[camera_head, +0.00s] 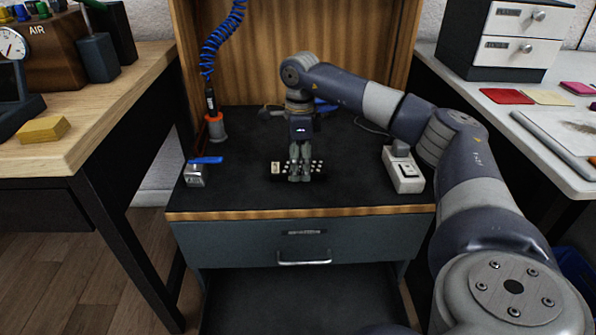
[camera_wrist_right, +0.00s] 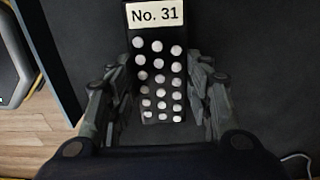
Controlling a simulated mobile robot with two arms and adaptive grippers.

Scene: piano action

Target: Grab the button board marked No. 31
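The button board (camera_head: 318,176) is a small black block on the dark bench top, with rows of round white buttons. In the right wrist view the board (camera_wrist_right: 161,105) carries a white label reading "No. 31" (camera_wrist_right: 157,13). My right gripper (camera_head: 300,176) reaches straight down over the board's middle. In the right wrist view the fingers of the right gripper (camera_wrist_right: 162,85) lie along both long sides of the board, very close to its edges. I cannot tell whether they touch or press it. The board looks level with the bench. My left gripper is not in view.
A metal block with a blue lever (camera_head: 197,173) stands left on the bench (camera_head: 240,200). A grey-white switch box (camera_head: 404,170) stands right. A tool with a blue coiled hose (camera_head: 211,100) sits in an orange-rimmed holder behind. Wooden panels close the back and sides.

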